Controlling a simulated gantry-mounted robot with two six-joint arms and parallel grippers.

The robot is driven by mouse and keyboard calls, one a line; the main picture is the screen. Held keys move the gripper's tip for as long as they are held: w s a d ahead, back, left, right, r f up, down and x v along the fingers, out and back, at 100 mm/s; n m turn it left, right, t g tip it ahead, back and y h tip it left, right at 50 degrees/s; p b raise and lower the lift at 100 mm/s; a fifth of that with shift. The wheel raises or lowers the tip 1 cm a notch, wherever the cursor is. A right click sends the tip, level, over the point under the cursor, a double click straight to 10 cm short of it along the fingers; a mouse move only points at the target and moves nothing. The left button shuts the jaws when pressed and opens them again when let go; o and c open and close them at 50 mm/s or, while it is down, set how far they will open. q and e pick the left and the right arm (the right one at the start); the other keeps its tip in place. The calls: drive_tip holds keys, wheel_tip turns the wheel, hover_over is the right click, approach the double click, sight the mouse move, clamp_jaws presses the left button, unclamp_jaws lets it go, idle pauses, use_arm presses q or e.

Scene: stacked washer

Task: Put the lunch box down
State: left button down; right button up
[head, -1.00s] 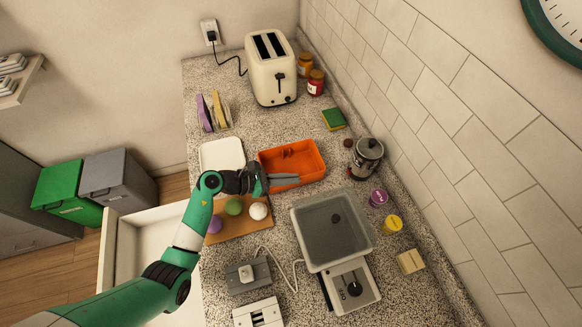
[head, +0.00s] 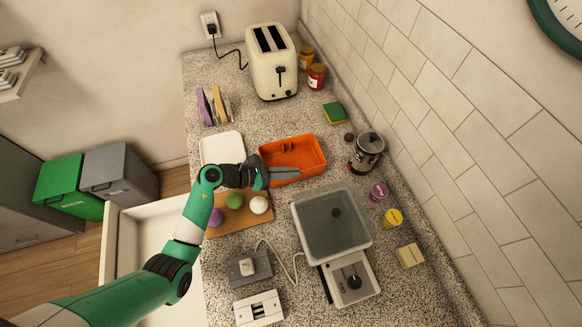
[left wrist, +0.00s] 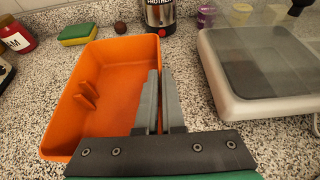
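The lunch box is an open orange tray (head: 305,147) with a small divider inside, upright near the middle of the counter. It also shows in the left wrist view (left wrist: 112,65). My left gripper (head: 285,173) is at its near side. In the left wrist view the two grey fingers (left wrist: 160,103) are close together at the box's right wall and seem shut on it. The fingers hide part of that wall. I cannot tell whether the box touches the counter or is just above it. My right gripper is not in view.
A white tray (head: 221,147) lies left of the box. A board (head: 238,224) with coloured balls is nearer.

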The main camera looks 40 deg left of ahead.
use_arm(q)
wheel_tip(320, 180, up, 4)
drive_tip(key=shift+f+p, duration=0.2)
drive_tip(key=shift+p, duration=0.25)
drive_tip(key=s+d+r+p, duration=0.1)
drive_tip(key=s+d+r, duration=0.1)
drive_tip(key=s+r, duration=0.2)
drive_tip(key=s+d+r+p, duration=0.2)
drive_tip(key=s+r, duration=0.3)
drive_tip(key=s, duration=0.4)
drive_tip(key=shift+d+r, duration=0.2)
drive_tip(key=shift+d, duration=0.2)
drive_tip(key=w+d+n+t+y, duration=0.1)
drive_tip(key=w+d+n+y, duration=0.1)
drive_tip(key=w, duration=0.2)
wheel_tip(320, 180, up, 13)
drive_tip(key=s+p, duration=0.2)
drive_tip(key=p, duration=1.1)
drive_tip(key=shift+s+a+f+n+y, duration=0.2)
drive_tip(key=shift+s+n+y, duration=0.1)
drive_tip(key=shift+s, duration=0.05)
